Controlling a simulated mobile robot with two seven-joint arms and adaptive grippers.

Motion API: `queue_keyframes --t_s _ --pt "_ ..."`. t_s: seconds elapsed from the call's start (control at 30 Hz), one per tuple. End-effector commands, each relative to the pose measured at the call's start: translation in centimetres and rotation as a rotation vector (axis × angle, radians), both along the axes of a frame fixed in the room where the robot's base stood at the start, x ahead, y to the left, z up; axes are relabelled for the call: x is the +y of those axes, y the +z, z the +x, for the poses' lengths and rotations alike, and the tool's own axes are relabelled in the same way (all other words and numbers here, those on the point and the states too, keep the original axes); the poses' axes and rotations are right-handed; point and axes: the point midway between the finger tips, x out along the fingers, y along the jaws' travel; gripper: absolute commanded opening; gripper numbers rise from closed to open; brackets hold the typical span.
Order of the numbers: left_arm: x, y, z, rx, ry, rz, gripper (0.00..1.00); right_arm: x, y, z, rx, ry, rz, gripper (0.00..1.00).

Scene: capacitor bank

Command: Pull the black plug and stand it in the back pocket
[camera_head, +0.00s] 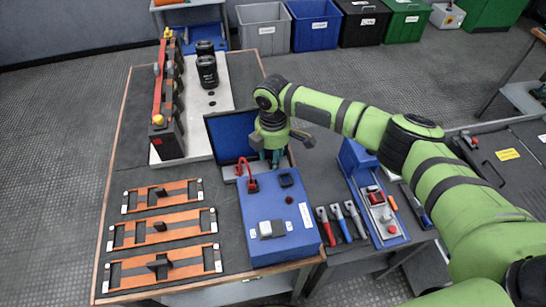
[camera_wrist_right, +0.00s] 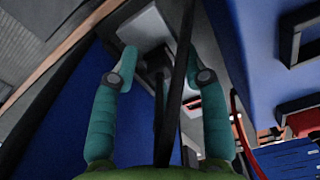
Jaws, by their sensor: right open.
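My right gripper (camera_head: 275,162) points down behind the blue box (camera_head: 262,212), close to the raised blue panel (camera_head: 236,137). Its teal fingers are open and spread apart in the wrist view (camera_wrist_right: 156,62). A dark strand (camera_wrist_right: 176,90), perhaps a cable, runs between the fingers in that view; I cannot tell whether it touches them. The black plug cannot be made out for certain, and the gripper covers part of this area. A red plug (camera_head: 252,185) with a curved red lead sits on the box top, left of a black square frame (camera_head: 286,180). My left gripper is not in view.
Orange bars (camera_head: 163,230) lie left of the blue box. Red and blue-handled tools (camera_head: 341,223) and a blue tray (camera_head: 372,205) lie to its right. Black cylinders (camera_head: 207,72) stand on a white plate further back. Bins (camera_head: 315,24) line the back.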

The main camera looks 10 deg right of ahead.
Motion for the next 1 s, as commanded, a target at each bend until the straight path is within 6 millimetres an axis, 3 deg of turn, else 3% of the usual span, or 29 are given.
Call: queue_keyframes --t_s 0.93,0.97,1.0 --pt "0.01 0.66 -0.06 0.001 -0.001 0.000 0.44 0.02 -0.02 0.02 -0.001 0.001 0.000 0.45" --pt "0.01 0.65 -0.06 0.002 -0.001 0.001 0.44 0.01 -0.02 0.02 -0.001 0.001 0.000 0.37" --pt "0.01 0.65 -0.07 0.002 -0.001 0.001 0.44 0.01 -0.02 0.02 0.000 0.001 0.000 0.21"
